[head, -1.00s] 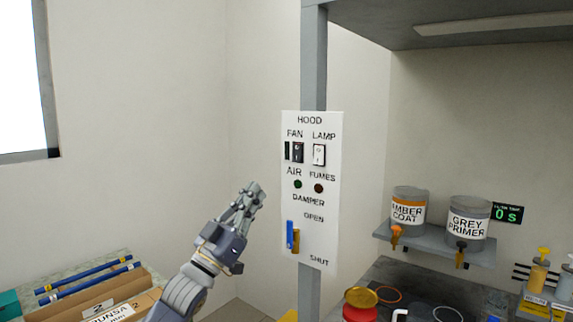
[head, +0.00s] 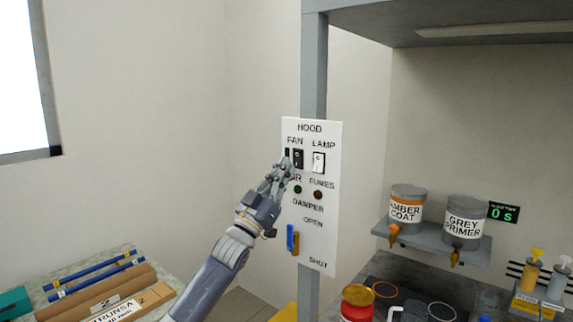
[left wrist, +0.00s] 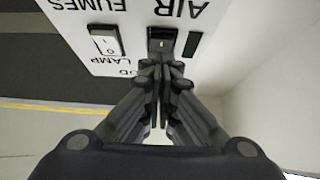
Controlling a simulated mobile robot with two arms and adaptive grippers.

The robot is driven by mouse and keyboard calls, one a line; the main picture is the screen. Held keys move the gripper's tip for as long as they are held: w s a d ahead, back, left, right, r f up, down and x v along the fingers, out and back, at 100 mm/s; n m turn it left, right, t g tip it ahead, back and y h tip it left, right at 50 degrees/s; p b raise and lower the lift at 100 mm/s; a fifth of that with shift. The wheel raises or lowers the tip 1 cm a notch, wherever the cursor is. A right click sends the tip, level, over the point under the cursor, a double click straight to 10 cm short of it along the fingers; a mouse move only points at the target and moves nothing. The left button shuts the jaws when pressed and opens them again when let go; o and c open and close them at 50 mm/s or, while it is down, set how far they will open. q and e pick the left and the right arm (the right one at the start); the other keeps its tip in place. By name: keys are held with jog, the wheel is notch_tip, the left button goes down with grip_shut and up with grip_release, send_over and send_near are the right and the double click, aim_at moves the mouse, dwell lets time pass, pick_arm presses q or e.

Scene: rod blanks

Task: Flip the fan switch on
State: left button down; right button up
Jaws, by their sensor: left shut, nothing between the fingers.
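The fan switch (head: 298,158) is a black rocker under the word FAN on the white hood panel (head: 325,240). It also shows in the left wrist view (left wrist: 162,40), upside down, just beyond my fingertips. My left gripper (head: 285,165) is shut and empty, with its fingertips at the lower left of the switch in the head view. I cannot tell whether the fingertips touch it. In the left wrist view the closed fingers (left wrist: 160,75) point at the switch. My right gripper is not in view.
The white lamp switch (head: 319,162) is right of the fan switch. Below are a green light (head: 298,189), a dark red light (head: 318,195) and a blue damper handle (head: 291,237). Paint cans (head: 407,205) stand on a shelf at right. Tubes (head: 95,275) lie at lower left.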

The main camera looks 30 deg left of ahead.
pick_arm(q)
jog(key=shift+w+f, duration=0.1)
jog(key=shift+w, duration=0.4)
jog(key=shift+f, duration=0.1)
